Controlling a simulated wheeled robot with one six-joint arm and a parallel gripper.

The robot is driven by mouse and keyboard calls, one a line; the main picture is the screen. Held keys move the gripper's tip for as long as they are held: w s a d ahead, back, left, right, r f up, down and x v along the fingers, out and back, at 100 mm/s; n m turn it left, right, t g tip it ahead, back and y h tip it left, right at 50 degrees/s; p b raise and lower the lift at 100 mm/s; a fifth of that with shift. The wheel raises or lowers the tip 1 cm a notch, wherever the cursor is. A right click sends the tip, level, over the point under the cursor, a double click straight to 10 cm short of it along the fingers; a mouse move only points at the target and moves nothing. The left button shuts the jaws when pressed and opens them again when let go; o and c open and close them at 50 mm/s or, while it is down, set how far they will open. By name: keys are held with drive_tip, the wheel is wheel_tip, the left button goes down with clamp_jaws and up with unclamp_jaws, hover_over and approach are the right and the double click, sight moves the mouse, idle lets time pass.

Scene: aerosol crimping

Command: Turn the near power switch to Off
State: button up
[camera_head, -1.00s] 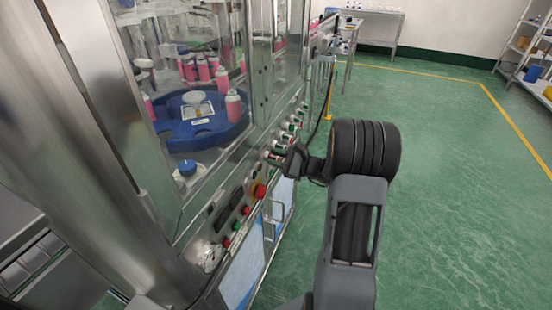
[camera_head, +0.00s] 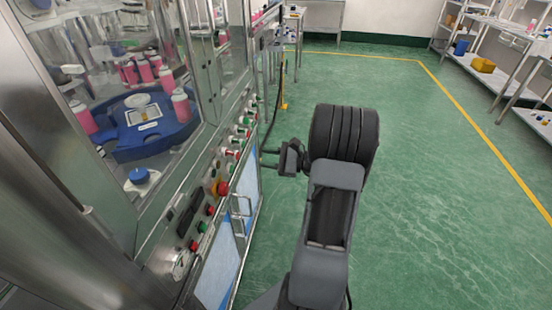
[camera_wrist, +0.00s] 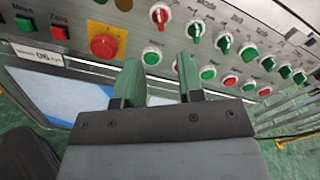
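The machine's control panel (camera_head: 212,192) runs along its side, with a row of selector knobs and push buttons. The wrist view shows several round selector knobs close up, including a red-and-white one (camera_wrist: 160,15) and another to its right (camera_wrist: 195,33). Their labels are too blurred to read, so I cannot tell which is the near power switch. A round dial-like fitting (camera_head: 181,264) sits at the panel's near end. My gripper (camera_head: 266,158) is a little right of the panel, pointing at it. Its two fingers (camera_wrist: 160,82) are apart with nothing held between them.
A red emergency button (camera_head: 222,188) projects from the panel; it also shows in the wrist view (camera_wrist: 103,46). A cabinet door handle (camera_head: 238,216) stands out below. Glass doors enclose a blue turntable (camera_head: 150,145) with pink bottles. Green floor to the right is clear.

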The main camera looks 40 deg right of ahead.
drive_tip(key=shift+v, duration=1.4)
drive_tip(key=s+a+f+n+g+h+p, duration=0.35)
drive_tip(key=s+a+n+g, duration=0.45)
drive_tip(key=g, duration=0.3)
drive_tip(key=s+a+r+n+h+p, duration=0.1)
drive_tip(key=a+r+n+h+p, duration=0.3)
drive_tip(key=r, duration=0.5)
drive_tip(key=s+a+r+n+t+h+p, duration=0.1)
drive_tip(key=s+a+r+n+h+p, duration=0.1)
drive_tip(key=a+r+n+h+p, duration=0.2)
drive_tip(key=a+r+n+p, duration=0.1)
drive_tip(key=a+r+n, duration=0.2)
drive_tip(key=r+n, duration=0.2)
drive_tip(key=shift+s+a+r, duration=0.2)
drive_tip(key=shift+s+a, duration=0.1)
drive_tip(key=shift+a, duration=0.1)
